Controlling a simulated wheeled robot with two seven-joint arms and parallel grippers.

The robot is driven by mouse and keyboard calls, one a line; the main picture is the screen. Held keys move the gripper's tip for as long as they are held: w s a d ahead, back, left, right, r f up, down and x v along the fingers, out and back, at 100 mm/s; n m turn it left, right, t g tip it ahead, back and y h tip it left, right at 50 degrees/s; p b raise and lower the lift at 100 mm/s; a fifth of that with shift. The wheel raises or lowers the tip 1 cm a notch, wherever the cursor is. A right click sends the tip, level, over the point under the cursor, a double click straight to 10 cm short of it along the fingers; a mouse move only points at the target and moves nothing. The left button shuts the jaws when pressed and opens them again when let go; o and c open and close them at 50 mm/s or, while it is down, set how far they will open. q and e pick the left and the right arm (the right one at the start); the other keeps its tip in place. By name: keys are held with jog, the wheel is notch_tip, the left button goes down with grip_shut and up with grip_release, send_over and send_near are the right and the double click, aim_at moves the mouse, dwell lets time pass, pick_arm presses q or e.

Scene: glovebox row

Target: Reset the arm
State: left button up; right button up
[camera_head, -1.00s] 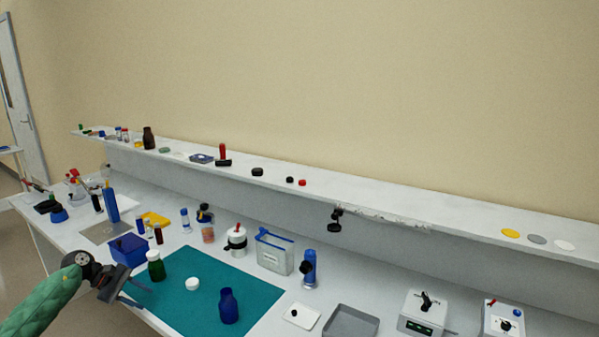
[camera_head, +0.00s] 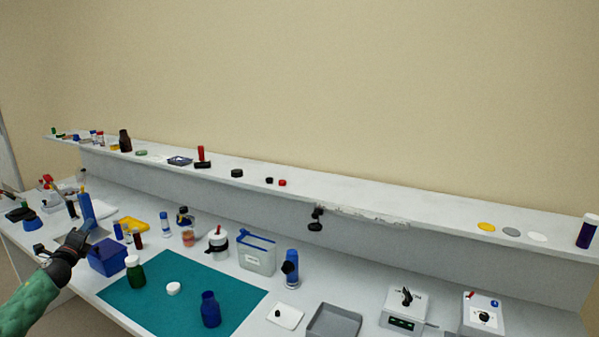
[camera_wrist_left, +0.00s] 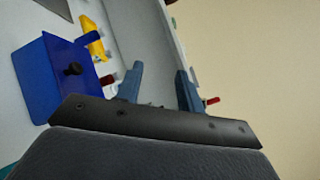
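My left arm comes in from the lower left in the head view, with a green sleeve. My left gripper (camera_head: 80,238) is over the bench's left end, just left of the blue box (camera_head: 107,258). In the left wrist view, its two fingers (camera_wrist_left: 159,88) stand apart with nothing held between them. The blue box (camera_wrist_left: 58,78) also shows there, to the left of the fingers. My right gripper is in neither view.
A teal mat (camera_head: 178,303) holds a green bottle (camera_head: 135,274), a white cap (camera_head: 173,288) and a blue bottle (camera_head: 210,310). A clear bin (camera_head: 257,255) and grey tray (camera_head: 334,322) stand right of them. A long shelf (camera_head: 400,222) runs behind.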

pick_arm(q)
jog(key=s+a+f+n+g+y, duration=0.3)
jog(key=s+a+f+n+g, duration=0.25)
jog(key=n, duration=0.45)
jog(key=s+a+f+n+g+y, duration=0.35)
jog(key=f+n+g, duration=0.35)
jog(key=n, duration=0.4)
jog(key=s+d+f+m+g+h, duration=0.15)
jog(key=s+d+f, duration=0.25)
jog(key=d+f, duration=0.65)
jog(key=s+d+f+h, duration=0.35)
jog(key=d+f, duration=0.45)
jog(key=f, duration=0.6)
jog(key=s+d+f+g+h, duration=0.1)
jog(key=s+d+f+h, duration=0.1)
jog(key=s+d+f, duration=0.85)
jog(key=s+d+f+g+h, duration=0.1)
jog(key=s+d+f, duration=0.65)
jog(key=d, duration=0.65)
jog(key=s+d+f+h, duration=0.2)
jog(key=s+d+f, duration=0.1)
jog(key=s+d, duration=0.7)
jog(key=s+d+f+g+h, duration=0.1)
jog(key=s+d+f, duration=0.2)
jog(key=s+d, duration=0.7)
jog(key=d, duration=0.5)
jog(key=shift+d+g+h, duration=0.25)
jog(key=shift+g+h, duration=0.05)
jog(key=shift+h, duration=0.05)
